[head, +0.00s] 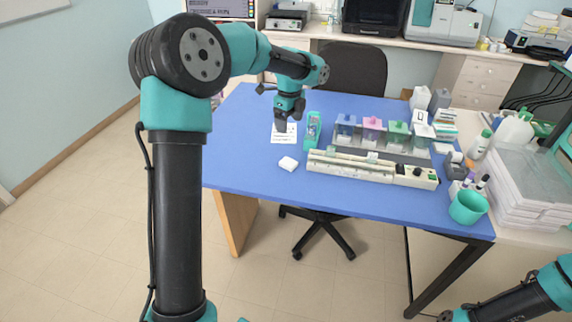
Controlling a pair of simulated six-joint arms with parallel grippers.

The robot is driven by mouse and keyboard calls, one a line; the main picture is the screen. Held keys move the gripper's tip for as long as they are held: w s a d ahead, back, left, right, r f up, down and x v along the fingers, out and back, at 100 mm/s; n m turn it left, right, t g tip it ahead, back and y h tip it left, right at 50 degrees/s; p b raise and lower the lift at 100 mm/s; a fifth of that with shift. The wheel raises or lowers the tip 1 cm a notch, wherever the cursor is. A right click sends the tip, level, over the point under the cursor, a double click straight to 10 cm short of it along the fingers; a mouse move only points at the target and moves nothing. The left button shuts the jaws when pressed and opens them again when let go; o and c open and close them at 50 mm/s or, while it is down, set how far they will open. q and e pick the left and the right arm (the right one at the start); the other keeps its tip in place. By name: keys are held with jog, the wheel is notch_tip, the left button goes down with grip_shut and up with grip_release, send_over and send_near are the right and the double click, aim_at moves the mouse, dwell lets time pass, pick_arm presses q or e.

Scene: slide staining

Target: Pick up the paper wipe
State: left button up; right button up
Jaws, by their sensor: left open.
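The paper wipe (288,163) is a small white folded pad lying flat on the blue table (240,150), left of the long cream device. My left gripper (281,124) is open and empty. It points down above the printed white card, beyond the wipe in the picture and apart from it. My right arm shows at the bottom right corner. Its dark end (446,316) is small and partly cut off, so its jaws cannot be made out.
The printed card (282,139) and a teal holder (313,131) stand beyond the wipe. A long cream device (350,168), staining jars (371,130) and a teal cup (467,207) fill the right. The table's left front is clear.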

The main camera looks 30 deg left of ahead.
pick_arm(q)
send_over(289, 162)
jog(key=f, duration=1.2)
jog(key=shift+s+d, duration=0.15)
jog(key=shift+s, duration=0.1)
jog(key=shift+f, duration=0.1)
jog(key=shift+w+f, duration=0.2)
jog(key=shift+f, duration=2.4)
jog(key=c, duration=1.1)
